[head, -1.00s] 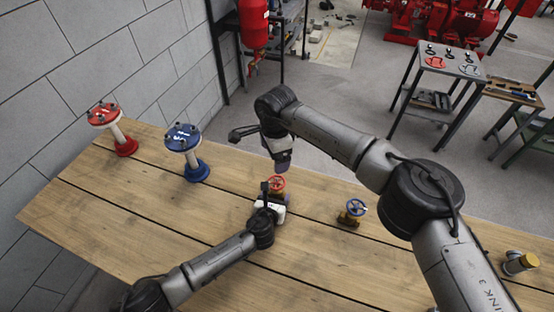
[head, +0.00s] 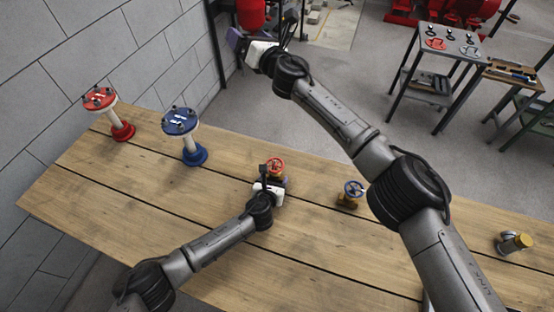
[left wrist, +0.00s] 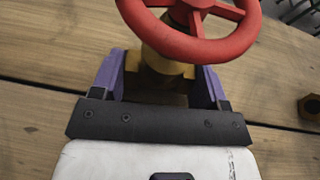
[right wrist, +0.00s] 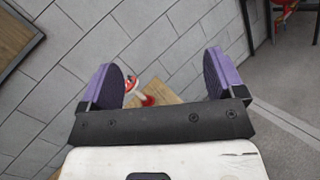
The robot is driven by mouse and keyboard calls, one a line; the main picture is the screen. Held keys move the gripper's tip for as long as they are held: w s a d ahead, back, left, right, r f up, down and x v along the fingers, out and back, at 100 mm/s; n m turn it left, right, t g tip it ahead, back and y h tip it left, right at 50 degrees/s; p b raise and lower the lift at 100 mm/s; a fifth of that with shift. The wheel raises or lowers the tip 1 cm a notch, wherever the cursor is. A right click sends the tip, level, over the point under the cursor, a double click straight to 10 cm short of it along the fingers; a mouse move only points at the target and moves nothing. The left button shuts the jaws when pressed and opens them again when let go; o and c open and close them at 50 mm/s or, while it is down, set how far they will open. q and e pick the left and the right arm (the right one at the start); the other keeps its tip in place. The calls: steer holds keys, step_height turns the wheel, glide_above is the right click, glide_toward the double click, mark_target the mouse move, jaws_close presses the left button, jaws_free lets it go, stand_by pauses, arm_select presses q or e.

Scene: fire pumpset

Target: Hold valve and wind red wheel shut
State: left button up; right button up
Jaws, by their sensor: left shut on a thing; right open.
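The valve with the red wheel (head: 275,165) stands on the wooden table in the head view. In the left wrist view the red wheel (left wrist: 200,45) sits above a brass valve body (left wrist: 160,70). My left gripper (head: 271,183) is shut on that brass body, with a purple finger on each side (left wrist: 157,80). The wheel is above the fingers and clear of them. My right gripper (head: 237,40) is raised beyond the table's far edge, away from the valve. Its purple fingers are wide apart and empty in the right wrist view (right wrist: 170,75).
A valve with a blue wheel (head: 352,192) stands to the right on the table (head: 120,200). A red-topped stand (head: 121,129) and a blue-topped stand (head: 193,153) are at the left. A grey wall is at left.

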steer(key=w+d+f+m+t+h, duration=0.1)
steer(key=w+d+f+m+h, duration=0.2)
steer(key=d+m+h, duration=0.35)
steer(key=m+g, duration=1)
steer(key=g, duration=0.8)
glide_toward(276, 163)
steer(key=shift+h, duration=0.45)
steer(key=x, duration=0.4)
steer(key=a+x, duration=0.1)
steer(key=x, duration=0.3)
steer(key=shift+s, duration=0.1)
steer(key=c, duration=0.9)
